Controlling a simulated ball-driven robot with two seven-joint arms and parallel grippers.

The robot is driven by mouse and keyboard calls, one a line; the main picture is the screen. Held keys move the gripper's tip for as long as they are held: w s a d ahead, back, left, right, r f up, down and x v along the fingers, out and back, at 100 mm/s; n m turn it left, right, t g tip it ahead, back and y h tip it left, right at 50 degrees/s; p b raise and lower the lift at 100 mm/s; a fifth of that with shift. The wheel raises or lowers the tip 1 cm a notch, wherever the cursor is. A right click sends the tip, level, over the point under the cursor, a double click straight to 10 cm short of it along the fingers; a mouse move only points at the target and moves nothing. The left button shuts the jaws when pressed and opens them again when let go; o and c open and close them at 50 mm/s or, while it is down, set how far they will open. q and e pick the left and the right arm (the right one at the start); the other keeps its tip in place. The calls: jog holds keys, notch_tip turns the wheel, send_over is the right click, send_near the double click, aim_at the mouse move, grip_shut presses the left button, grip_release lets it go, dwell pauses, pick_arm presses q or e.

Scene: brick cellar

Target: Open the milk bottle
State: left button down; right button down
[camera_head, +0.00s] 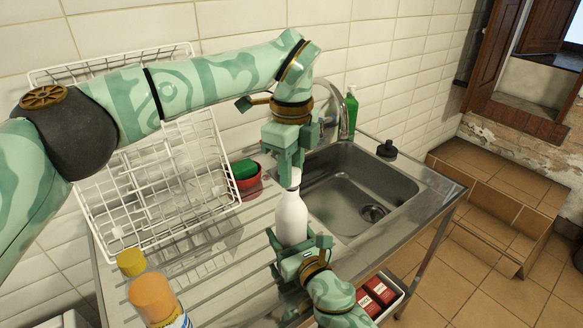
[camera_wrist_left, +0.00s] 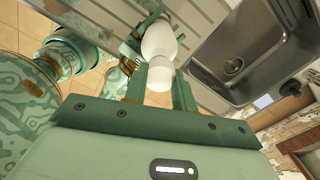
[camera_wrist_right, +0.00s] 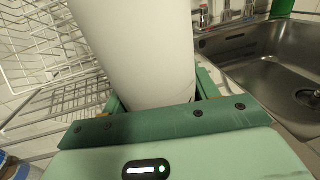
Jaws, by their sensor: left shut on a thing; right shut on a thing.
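The white milk bottle (camera_head: 291,219) stands upright above the ribbed drainboard, left of the sink basin. In the left wrist view the bottle (camera_wrist_left: 158,40) shows its shoulder and its white cap (camera_wrist_left: 161,76). My left gripper (camera_head: 291,180) reaches down from above and is shut on the cap at the bottle's top. My right gripper (camera_head: 298,248) comes from the front and is shut around the lower body of the bottle. In the right wrist view the bottle body (camera_wrist_right: 135,50) fills the space between the fingers. The bottle's base is hidden behind my right gripper.
A white wire dish rack (camera_head: 160,190) stands at the left. A yellow-capped orange bottle (camera_head: 155,298) is at the front left. A red bowl (camera_head: 250,187) with a green item lies behind. The steel sink (camera_head: 345,185), faucet (camera_head: 343,115) and green bottle (camera_head: 351,105) are to the right.

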pick_arm(q)
jog(key=shift+r, duration=2)
pick_arm(e)
jog(key=shift+c, duration=1.6)
grip_release()
